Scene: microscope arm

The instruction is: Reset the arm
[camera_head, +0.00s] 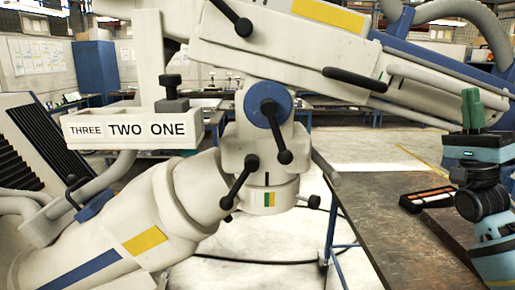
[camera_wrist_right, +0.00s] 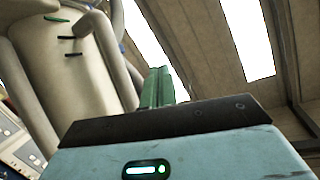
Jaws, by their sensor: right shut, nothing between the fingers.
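The large cream microscope arm (camera_head: 300,45) crosses the top of the head view, with a blue round joint (camera_head: 268,104) and black lever handles (camera_head: 240,182). A lower cream section (camera_head: 165,205) with yellow and blue stripes slants down to the left. A small tray labelled THREE TWO ONE (camera_head: 133,128) is at the left. My right gripper (camera_head: 472,108), teal with green fingers, points up at the right edge, apart from the arm. Its green fingers (camera_wrist_right: 158,88) are shut and empty. My left gripper is not in view.
A dark worktable (camera_head: 400,235) lies at the lower right, with a small black case (camera_head: 427,198) beside my right wrist. The microscope arm's long cream bar (camera_head: 440,90) reaches toward my right gripper. Pale floor (camera_head: 375,150) and background benches lie behind.

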